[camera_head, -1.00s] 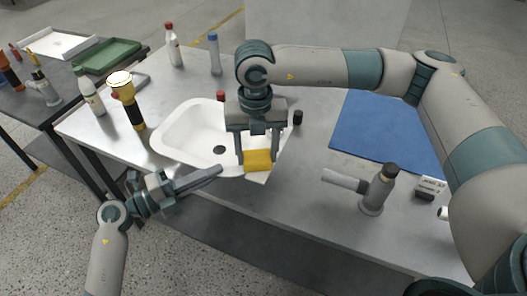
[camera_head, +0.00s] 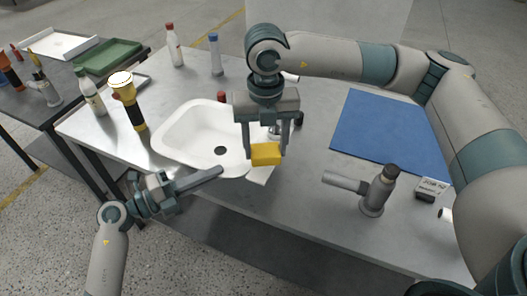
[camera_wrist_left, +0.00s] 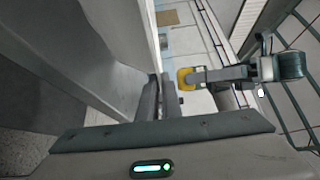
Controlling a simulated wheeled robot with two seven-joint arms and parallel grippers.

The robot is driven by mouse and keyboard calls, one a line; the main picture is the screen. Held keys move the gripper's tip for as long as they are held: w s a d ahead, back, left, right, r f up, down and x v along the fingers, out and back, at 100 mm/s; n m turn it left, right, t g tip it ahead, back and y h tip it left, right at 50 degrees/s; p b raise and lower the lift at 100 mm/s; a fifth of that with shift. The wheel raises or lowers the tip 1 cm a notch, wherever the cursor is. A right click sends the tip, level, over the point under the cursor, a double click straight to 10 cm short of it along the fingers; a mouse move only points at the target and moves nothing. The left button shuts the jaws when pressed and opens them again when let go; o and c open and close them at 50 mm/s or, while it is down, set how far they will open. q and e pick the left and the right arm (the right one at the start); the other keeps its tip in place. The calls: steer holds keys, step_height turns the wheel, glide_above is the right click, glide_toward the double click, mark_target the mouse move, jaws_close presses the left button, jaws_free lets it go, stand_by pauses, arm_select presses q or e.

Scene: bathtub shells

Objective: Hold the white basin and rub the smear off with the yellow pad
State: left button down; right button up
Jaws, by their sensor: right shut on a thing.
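The white basin (camera_head: 195,135) lies on the bench with a dark drain hole in its floor. The yellow pad (camera_head: 266,154) is held between the fingers of my right gripper (camera_head: 267,140), over the basin's right end; the pad also shows in the left wrist view (camera_wrist_left: 184,79). My left gripper (camera_head: 200,181) lies low along the basin's front edge, fingers pointing right. In the left wrist view its fingers (camera_wrist_left: 160,100) look close together by a pale edge; whether they clasp the rim is unclear. I cannot make out the smear; my right gripper hides part of the basin.
A yellow-black flashlight (camera_head: 128,100) and bottles (camera_head: 174,45) stand left of and behind the basin. A blue mat (camera_head: 388,130) lies to the right. A grey tool (camera_head: 375,190) stands near the front edge beside a small box (camera_head: 430,190). A side table holds a green tray (camera_head: 107,57).

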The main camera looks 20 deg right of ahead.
steer(key=shift+r, duration=2.25)
arm_select(q)
steer(key=c, duration=1.9)
jaws_free()
steer(key=v, duration=1.2)
